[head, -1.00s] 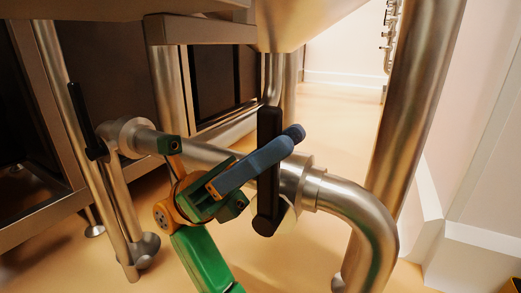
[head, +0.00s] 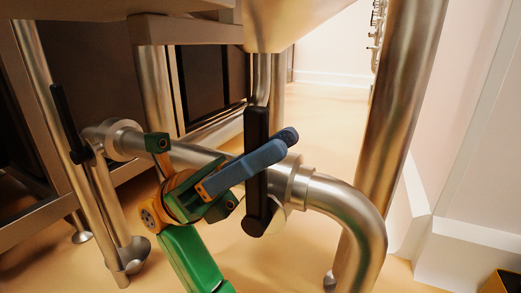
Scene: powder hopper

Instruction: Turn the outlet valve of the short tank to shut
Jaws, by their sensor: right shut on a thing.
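A black valve handle (head: 256,125) stands nearly upright in the picture, crossing in front of a steel pipe under the tank's tapered bottom (head: 290,22). My right gripper (head: 262,155) comes in from below on its green arm. Its blue fingers are shut on the handle around its middle, one finger in front and the other's tip showing just behind. Part of the handle is hidden by the front finger. A second black valve handle (head: 64,118) sits tilted on the pipework at the left, untouched. My left gripper is not in view.
The steel pipe (head: 345,205) bends down to the right of the valve. A thick steel leg (head: 400,100) stands at the right, and a steel frame fills the left. Open floor (head: 325,110) lies behind; a white wall is at the right.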

